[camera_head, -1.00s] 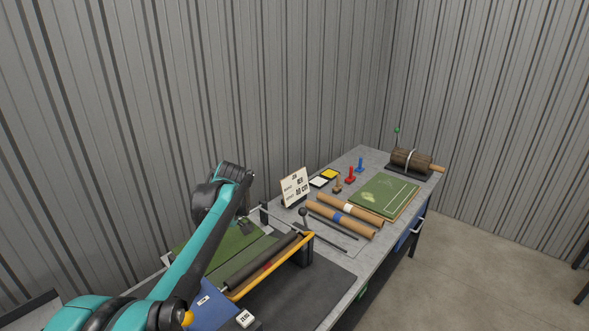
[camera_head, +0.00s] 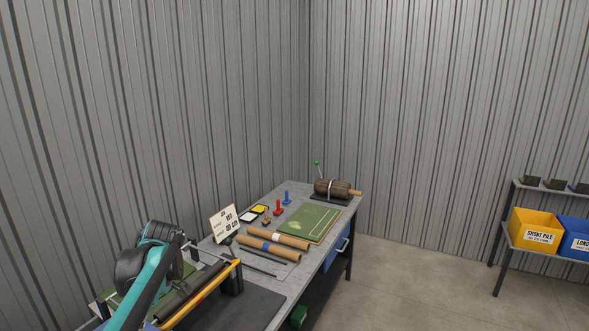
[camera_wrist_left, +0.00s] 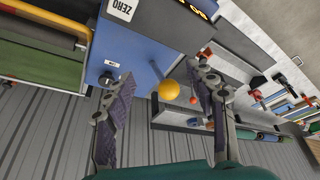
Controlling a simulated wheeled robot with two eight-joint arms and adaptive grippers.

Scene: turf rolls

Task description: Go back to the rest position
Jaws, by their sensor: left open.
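My left arm (camera_head: 143,285) comes in from the lower left of the head view, beside the bench. Its gripper is hidden behind the arm there. In the left wrist view my left gripper (camera_wrist_left: 160,100) shows two dark padded fingers spread wide apart with nothing held between them. Beyond the fingers a blue device (camera_wrist_left: 130,45) with a yellow ball knob (camera_wrist_left: 169,89) and a ZERO label shows. My right gripper is not in either view.
The workbench (camera_head: 262,301) carries brown rolls (camera_head: 268,249), a green turf sheet (camera_head: 309,223), stamps, a sign card (camera_head: 225,223) and a roller device (camera_head: 333,189). At the right, a shelf rack holds a yellow bin (camera_head: 535,231) and a blue bin (camera_head: 575,239). Open floor lies between.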

